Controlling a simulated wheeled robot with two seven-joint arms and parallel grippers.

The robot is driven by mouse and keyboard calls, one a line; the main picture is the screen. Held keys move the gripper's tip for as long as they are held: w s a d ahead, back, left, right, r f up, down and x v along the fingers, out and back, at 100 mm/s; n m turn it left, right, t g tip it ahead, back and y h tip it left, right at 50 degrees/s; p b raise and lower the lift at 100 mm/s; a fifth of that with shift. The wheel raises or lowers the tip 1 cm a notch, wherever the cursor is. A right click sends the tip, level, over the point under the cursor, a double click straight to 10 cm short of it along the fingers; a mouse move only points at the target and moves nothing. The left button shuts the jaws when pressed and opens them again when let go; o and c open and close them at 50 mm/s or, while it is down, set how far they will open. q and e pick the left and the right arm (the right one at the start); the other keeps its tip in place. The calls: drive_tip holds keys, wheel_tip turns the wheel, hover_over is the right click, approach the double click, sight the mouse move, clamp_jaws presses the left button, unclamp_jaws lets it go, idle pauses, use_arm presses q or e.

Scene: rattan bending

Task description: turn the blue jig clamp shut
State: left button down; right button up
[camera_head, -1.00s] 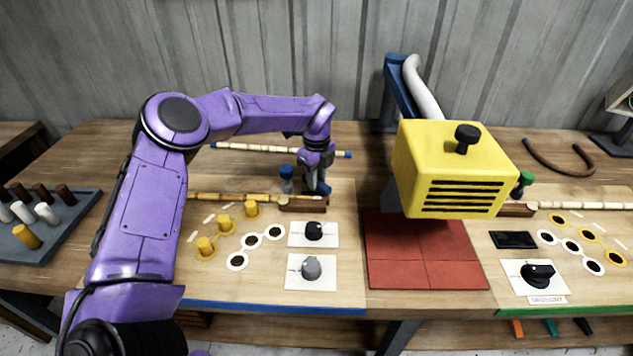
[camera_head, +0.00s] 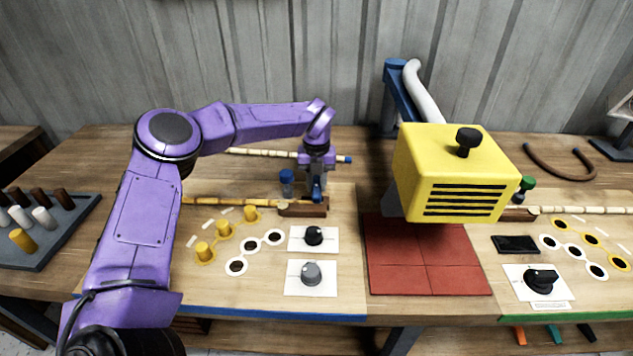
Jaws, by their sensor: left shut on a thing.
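The blue jig clamp stands at the wooden block (camera_head: 303,208) on the left board. Its blue knob (camera_head: 287,177) is upright just left of my left gripper. My left gripper (camera_head: 317,192) points down over the block's right end and is shut on a blue part of the clamp there. The fingers hide much of that part, so its exact angle is hard to tell. A rattan pole (camera_head: 232,202) runs left from the block. My right gripper is not in view.
A yellow box (camera_head: 455,175) overhangs a red tiled pad (camera_head: 428,262) to the right.

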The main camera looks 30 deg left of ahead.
sight(316, 185)
use_arm(q)
drive_tip(key=shift+r+m, duration=0.15)
drive_tip(key=shift+m, duration=0.25)
drive_tip(key=c, duration=0.9)
unclamp_jaws()
drive_tip(key=shift+r, duration=0.3)
wheel_tip(316, 185, up, 10)
drive_tip(key=shift+f+b, duration=0.1)
drive_tip(key=shift+b, duration=0.7)
